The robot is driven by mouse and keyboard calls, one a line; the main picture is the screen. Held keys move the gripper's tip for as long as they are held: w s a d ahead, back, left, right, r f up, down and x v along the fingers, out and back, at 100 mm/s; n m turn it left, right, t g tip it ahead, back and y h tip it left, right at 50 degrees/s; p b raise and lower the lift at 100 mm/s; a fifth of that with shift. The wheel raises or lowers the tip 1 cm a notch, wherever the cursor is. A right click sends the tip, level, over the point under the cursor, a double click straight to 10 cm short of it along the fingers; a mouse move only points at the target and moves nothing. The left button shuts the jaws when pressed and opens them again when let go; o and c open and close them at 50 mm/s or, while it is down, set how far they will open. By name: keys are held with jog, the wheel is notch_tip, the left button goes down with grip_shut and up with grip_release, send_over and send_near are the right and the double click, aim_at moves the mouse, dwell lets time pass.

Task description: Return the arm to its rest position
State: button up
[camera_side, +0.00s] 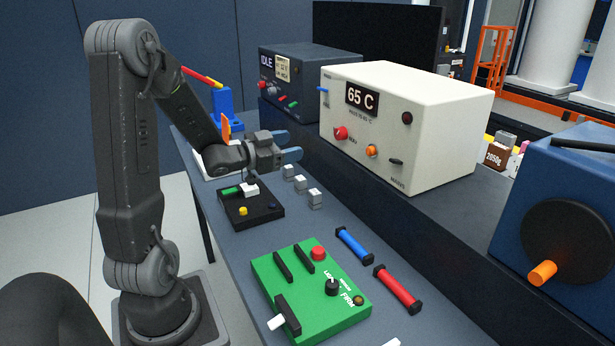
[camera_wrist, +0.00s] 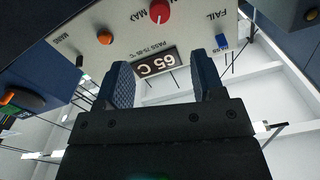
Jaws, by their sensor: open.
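My gripper (camera_side: 291,146) is open and empty in the side view. It is held above the table, to the left of the white box with the 65 C display (camera_side: 404,127), with its fingers pointing toward that box. In the wrist view my gripper's two blue fingers (camera_wrist: 162,92) stand apart with nothing between them. The white box's panel (camera_wrist: 125,40) shows beyond the fingers, with its red knob and display upside down. My arm is bent at the elbow, its upper part upright and its forearm sloping down to the gripper.
Below the gripper are a small black board (camera_side: 262,215) and several grey-white blocks (camera_side: 314,198). A green panel (camera_side: 300,308), a blue bar (camera_side: 354,245) and a red bar (camera_side: 397,289) lie nearer.

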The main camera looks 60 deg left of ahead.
jog(key=d+r+n+g+y, duration=0.3)
jog(key=d+r+g+y, duration=0.15)
jog(key=d, duration=0.45)
jog(key=s+d+f+g+h, duration=0.1)
jog(key=s+d+g+h, duration=0.4)
jog(key=s+d, duration=1)
jog(key=d+g, duration=0.1)
jog(key=g, duration=0.1)
jog(key=shift+d+f+g, duration=0.15)
jog(key=shift+g, duration=0.2)
jog(key=shift+w, duration=0.1)
